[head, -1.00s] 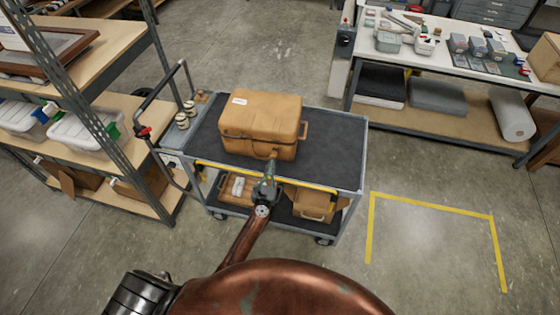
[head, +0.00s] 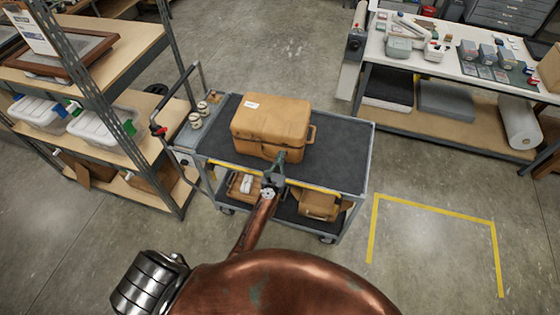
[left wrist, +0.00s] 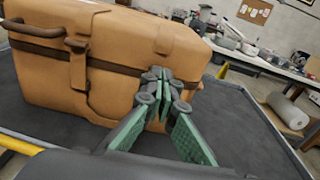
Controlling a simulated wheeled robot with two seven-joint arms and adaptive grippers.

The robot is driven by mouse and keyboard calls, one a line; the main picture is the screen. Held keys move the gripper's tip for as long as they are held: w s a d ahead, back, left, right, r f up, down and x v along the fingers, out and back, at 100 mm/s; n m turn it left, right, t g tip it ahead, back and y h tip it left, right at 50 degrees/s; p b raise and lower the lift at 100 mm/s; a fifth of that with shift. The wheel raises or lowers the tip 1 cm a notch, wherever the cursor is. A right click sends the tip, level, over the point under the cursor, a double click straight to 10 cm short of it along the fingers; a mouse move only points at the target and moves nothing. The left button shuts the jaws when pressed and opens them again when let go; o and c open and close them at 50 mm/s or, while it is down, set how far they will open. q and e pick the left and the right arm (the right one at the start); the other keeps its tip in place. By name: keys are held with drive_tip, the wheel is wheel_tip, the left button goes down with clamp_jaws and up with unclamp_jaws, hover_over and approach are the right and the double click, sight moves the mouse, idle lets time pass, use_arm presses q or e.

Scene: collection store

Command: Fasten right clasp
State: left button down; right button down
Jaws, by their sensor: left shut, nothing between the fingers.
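A closed tan case (head: 270,120) stands on the dark top of a grey cart (head: 340,155). In the left wrist view the case (left wrist: 130,60) fills the left and middle, with a dark band along its seam, a handle (left wrist: 45,33) at left and a strap-like clasp (left wrist: 78,72) on its front. Another latch piece (left wrist: 163,40) shows at upper right, partly behind my fingers. My left gripper (head: 280,158) is shut and empty at the case's front face; in the left wrist view its fingertips (left wrist: 160,76) meet close to the case. I cannot tell whether they touch it. My right gripper is not in view.
The cart's lower shelf holds more tan cases (head: 320,205). A shelving unit (head: 110,125) stands at left, close to the cart's handle (head: 180,95). A workbench (head: 455,70) with small items is at upper right. The floor inside the yellow tape (head: 435,207) is clear.

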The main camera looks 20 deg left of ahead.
use_arm(q)
drive_tip(key=shift+w+a+r, duration=0.2)
drive_tip(key=shift+w+r, duration=0.45)
drive_tip(key=shift+w, duration=0.3)
idle(0.6)
